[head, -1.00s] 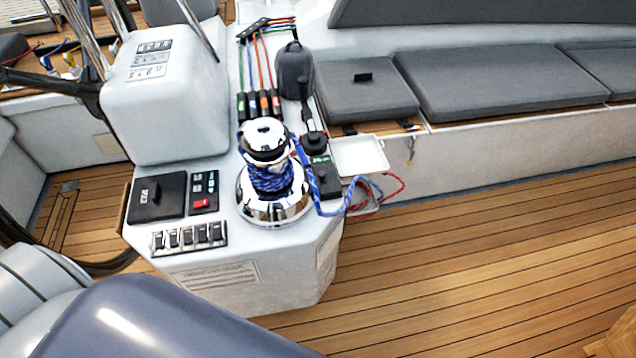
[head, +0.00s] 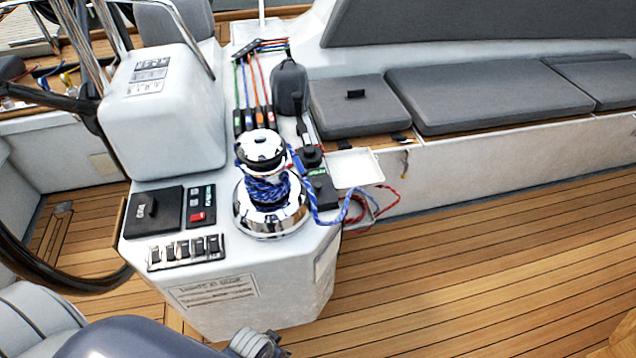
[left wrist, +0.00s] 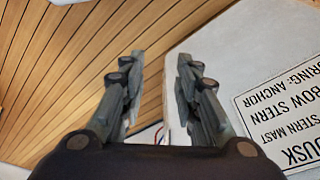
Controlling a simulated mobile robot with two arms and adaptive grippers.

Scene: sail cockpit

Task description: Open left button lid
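The black square lid (head: 153,211) with a small raised handle lies flat and closed on the left of the white console top, in the head view. A small button panel (head: 201,205) with a red switch is just right of it. My left gripper (left wrist: 160,57) is open and empty in the left wrist view, beside the console's white side with its label plate (left wrist: 285,100). In the head view only part of my left arm shows at the bottom edge, in front of and below the lid; its fingertips are hidden. My right gripper is not in view.
A chrome winch (head: 268,190) with blue rope stands right of the panel. A row of switches (head: 186,252) sits in front of the lid. The steering wheel (head: 70,275) is at the left. Open teak deck (head: 470,260) lies to the right.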

